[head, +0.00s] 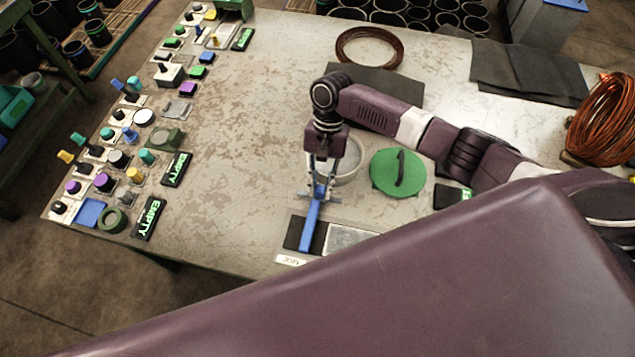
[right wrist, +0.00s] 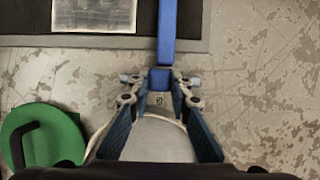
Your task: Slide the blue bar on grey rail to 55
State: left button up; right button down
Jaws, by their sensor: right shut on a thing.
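A long blue bar (head: 310,228) shows in the head view near the table's front edge, across a black mat. My right gripper (head: 321,190) is shut on the far end of the blue bar, pointing down. In the right wrist view, the bar (right wrist: 167,35) runs up from between the fingertips (right wrist: 160,82), which close on its blue end. A small mark shows just below that end, too small to read surely. I cannot make out a grey rail or its scale. My left gripper is not in view.
A grey round bowl (head: 347,165) stands just behind the right gripper, with a green lid (head: 385,180) beside it. Several knobs and buttons line the table's left side. Copper wire coils (head: 602,125) lie at right. The table's middle is clear.

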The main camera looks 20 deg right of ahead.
jog(key=c, duration=1.8)
grip_release()
jog(key=shift+o, duration=0.2)
jog(key=v, duration=1.2)
jog(key=shift+a, duration=0.1)
